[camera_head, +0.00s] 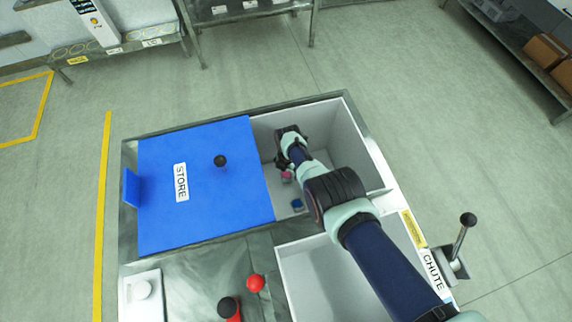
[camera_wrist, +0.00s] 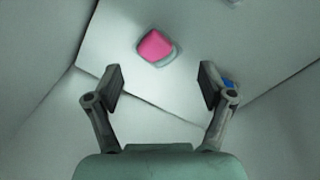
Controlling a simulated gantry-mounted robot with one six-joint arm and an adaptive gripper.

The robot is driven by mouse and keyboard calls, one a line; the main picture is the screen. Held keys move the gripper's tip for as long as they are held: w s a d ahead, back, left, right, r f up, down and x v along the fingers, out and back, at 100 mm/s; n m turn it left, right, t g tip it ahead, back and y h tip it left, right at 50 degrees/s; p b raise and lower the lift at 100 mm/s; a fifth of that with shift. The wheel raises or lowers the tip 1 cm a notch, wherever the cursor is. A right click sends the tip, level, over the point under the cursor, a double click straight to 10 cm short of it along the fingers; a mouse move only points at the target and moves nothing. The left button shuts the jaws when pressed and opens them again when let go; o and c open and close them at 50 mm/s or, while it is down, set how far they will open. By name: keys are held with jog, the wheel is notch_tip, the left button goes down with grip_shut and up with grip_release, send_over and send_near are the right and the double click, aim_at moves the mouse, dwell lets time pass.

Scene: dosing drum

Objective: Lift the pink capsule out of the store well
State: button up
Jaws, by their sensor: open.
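The pink capsule (camera_head: 287,175) lies on the floor of the white store well (camera_head: 345,142), partly hidden by my arm in the head view. In the wrist view the pink capsule (camera_wrist: 155,46) shows whole, with a pale grey part at its lower right edge. My gripper (camera_wrist: 160,82) is open and empty, its fingers apart. The capsule appears beyond the fingertips, between their lines and slightly left of centre, not touched. In the head view my gripper (camera_head: 284,163) is down inside the well. The blue lid marked STORE (camera_head: 225,190) covers the left part of the well.
A blue capsule (camera_head: 297,204) lies in the well near the pink one; it shows behind the right finger in the wrist view (camera_wrist: 229,84). The well's walls surround my gripper. A white CHUTE bin (camera_head: 305,265), a lever (camera_head: 460,240) and a red knob (camera_head: 256,283) are nearby.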

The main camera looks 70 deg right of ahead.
aim_at(287, 176)
jog(key=shift+f, duration=0.1)
jog(key=f+b, duration=0.5)
jog(key=shift+w+f, duration=0.2)
jog(key=shift+r, duration=0.15)
jog(key=shift+c, duration=0.5)
jog(key=c, duration=0.9)
jog(key=shift+o, duration=0.2)
jog(key=shift+r, duration=0.15)
notch_tip(287, 176, up, 20)
jog(key=p, duration=2)
